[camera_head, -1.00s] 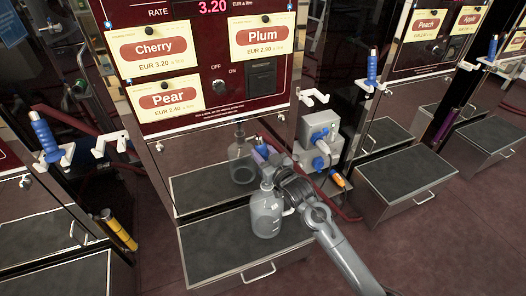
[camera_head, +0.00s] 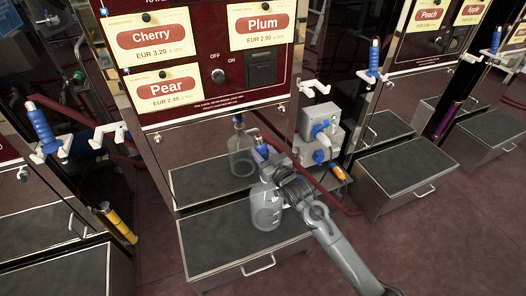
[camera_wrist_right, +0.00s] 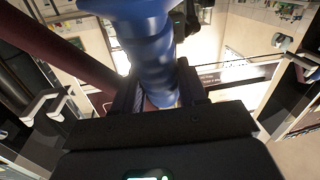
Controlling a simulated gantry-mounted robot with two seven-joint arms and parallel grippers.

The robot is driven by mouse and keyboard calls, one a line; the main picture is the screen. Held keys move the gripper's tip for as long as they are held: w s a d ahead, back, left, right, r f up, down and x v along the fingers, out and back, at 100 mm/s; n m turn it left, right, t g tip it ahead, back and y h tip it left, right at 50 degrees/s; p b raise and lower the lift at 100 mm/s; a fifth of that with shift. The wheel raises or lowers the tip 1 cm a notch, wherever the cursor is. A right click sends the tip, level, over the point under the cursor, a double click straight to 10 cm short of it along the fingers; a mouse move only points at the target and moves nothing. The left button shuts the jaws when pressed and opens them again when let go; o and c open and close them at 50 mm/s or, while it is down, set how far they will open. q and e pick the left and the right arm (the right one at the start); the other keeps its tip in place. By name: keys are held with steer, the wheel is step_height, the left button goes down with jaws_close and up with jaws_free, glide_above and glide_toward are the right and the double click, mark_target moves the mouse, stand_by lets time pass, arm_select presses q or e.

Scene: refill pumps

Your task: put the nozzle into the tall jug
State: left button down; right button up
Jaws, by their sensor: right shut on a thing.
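The tall jug (camera_head: 265,212), clear with a pale handle, stands upright on the grey step (camera_head: 222,249) in front of the pump. My right gripper (camera_head: 272,166) is shut on the blue nozzle (camera_head: 261,150), just above the jug's top at its right. The blue nozzle grip also shows large between the fingers in the right wrist view (camera_wrist_right: 149,45). The nozzle's spout is hidden, so I cannot tell whether it is inside the jug's mouth. My left gripper is not in view.
A jug image (camera_head: 241,158), apparently a reflection, shows in the shiny panel behind. A grey socket box (camera_head: 318,128) and an empty white holder (camera_head: 312,88) are at the right. Other nozzles hang on neighbouring pumps, such as the blue one (camera_head: 41,127) at the left.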

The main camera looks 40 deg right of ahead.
steer(key=shift+f, duration=0.7)
steer(key=o, duration=1.2)
steer(key=shift+o, duration=0.2)
steer(key=shift+f, duration=0.1)
